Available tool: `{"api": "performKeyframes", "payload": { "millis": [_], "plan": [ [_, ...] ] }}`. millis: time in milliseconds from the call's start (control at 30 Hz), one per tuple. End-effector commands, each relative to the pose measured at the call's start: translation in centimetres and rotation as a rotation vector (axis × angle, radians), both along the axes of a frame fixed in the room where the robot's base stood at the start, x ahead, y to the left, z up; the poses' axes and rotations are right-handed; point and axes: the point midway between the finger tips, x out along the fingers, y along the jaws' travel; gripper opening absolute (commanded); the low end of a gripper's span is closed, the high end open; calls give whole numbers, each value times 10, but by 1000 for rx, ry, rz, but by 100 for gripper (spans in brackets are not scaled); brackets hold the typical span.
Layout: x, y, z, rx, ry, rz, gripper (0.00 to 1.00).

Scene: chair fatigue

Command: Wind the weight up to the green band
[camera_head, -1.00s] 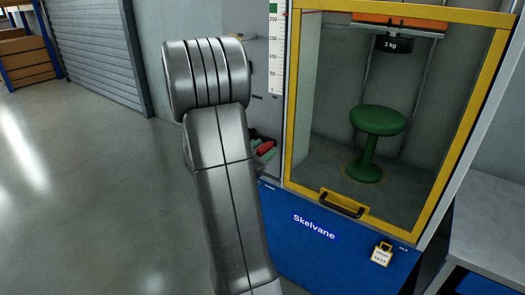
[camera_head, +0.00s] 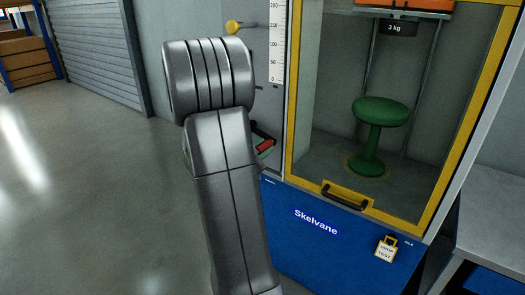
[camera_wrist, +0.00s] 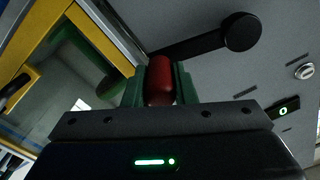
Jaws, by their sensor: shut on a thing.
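The black 3 kg weight (camera_head: 398,29) hangs under an orange carriage (camera_head: 420,5) at the top of the head view, above a green stool (camera_head: 380,112). The white scale (camera_head: 277,45) stands left of the yellow frame; its green band is outside the picture. My gripper (camera_wrist: 160,82) is shut on the red crank handle (camera_wrist: 160,68), which sits between its green fingers. The black crank arm (camera_wrist: 190,44) runs up right from the handle to a round black end (camera_wrist: 240,32). In the head view the red handle (camera_head: 265,146) shows beside my arm, which hides part of the panel.
The yellow-framed door (camera_head: 430,212) has a black handle (camera_head: 345,197). A yellow padlock-shaped tag (camera_head: 386,249) hangs on the blue base (camera_head: 300,250). A yellow knob (camera_head: 233,27) juts out above my arm. A grey bench (camera_head: 490,200) stands right; floor at left is clear.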

Motion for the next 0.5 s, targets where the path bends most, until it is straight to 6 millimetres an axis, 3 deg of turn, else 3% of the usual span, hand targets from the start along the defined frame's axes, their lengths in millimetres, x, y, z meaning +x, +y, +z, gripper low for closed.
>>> {"api": "performKeyframes", "payload": {
  "millis": [233, 267, 333, 367, 500],
  "plan": [
    [-1, 0, -4, 3, 10, 1, 0],
    [-1, 0, -4, 3, 10, 1, 28],
    [-1, 0, -4, 2, 10, 1, 42],
    [-1, 0, -3, 2, 8, 0, 46],
    [-1, 0, -2, 2, 7, 0, 46]
  ]
}}
